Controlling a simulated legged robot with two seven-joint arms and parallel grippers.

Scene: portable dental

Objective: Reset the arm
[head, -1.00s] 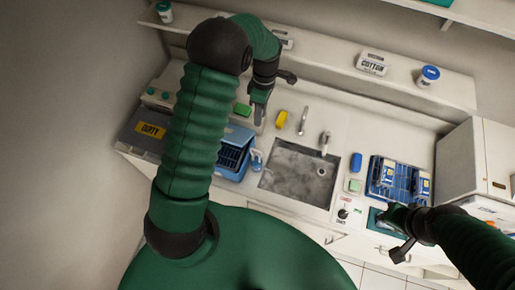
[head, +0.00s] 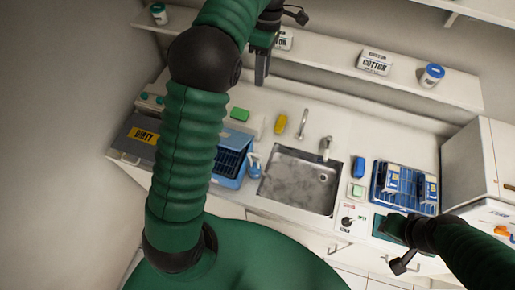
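My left arm comes in from the left and rises over the counter. Its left gripper (head: 262,72) hangs pointing down in front of the wall shelf, above the back of the counter. Its two fingers look close together, and I see nothing held; whether it is fully shut is unclear. My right arm comes in from the lower right. Its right gripper (head: 392,228) is at the counter's front, over a dark teal pad (head: 382,232) below the blue rack. Its fingers are small and dark, and I cannot tell whether they are open.
A sink (head: 299,182) is mid-counter. A blue basket (head: 230,160) and a grey DIRTY box (head: 135,140) stand left. A blue rack (head: 404,188) holds boxes at right. The wall shelf (head: 325,62) carries a COTTON box (head: 374,63) and a jar (head: 432,75).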

